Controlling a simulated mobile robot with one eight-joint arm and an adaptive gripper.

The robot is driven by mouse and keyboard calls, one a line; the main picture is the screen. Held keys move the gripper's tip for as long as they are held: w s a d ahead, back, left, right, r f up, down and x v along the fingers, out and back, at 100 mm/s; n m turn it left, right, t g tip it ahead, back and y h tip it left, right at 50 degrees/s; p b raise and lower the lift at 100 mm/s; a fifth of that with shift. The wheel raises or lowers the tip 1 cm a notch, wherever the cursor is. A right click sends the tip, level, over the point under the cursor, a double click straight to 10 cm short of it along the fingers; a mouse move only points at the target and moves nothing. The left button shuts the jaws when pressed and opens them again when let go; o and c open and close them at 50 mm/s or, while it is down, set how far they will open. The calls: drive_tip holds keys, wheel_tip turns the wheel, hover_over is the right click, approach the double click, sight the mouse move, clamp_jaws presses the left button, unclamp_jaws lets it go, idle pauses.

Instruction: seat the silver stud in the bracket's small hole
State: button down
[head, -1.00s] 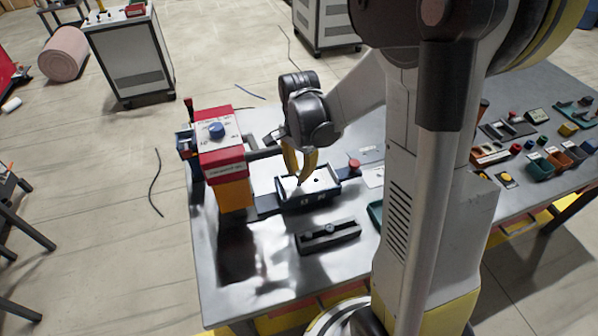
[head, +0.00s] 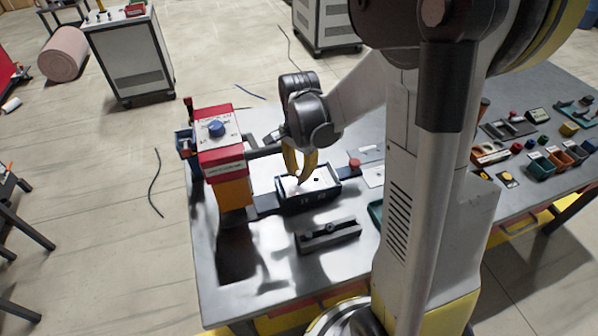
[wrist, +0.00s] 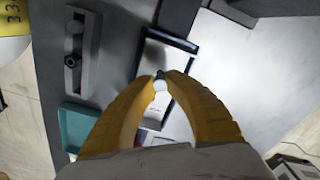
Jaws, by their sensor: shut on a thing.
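My gripper (wrist: 160,77) is shut on the silver stud (wrist: 160,87), a small pale round piece between the yellow fingertips in the wrist view. In the head view my gripper (head: 300,178) is over the white-floored tray with dark walls (head: 310,201), and the stud is too small to make out. The bracket (head: 330,237), a dark grey block with raised ends, stands apart in front of the tray. In the wrist view the bracket (wrist: 92,75) is at upper left, with round features along its middle; I cannot tell which is the small hole.
A red and orange feeder machine (head: 222,165) with a blue knob stands left of the tray. A teal bin (wrist: 85,125) lies near the bracket. Several bins and parts fill the table's right side. The front left tabletop is bare.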

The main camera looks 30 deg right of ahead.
drive_tip(key=shift+f+b, duration=1.2)
drive_tip(key=shift+f, duration=0.3)
drive_tip(key=c, duration=1.4)
unclamp_jaws()
drive_tip(key=shift+r, duration=0.1)
wheel_tip(320, 180, up, 12)
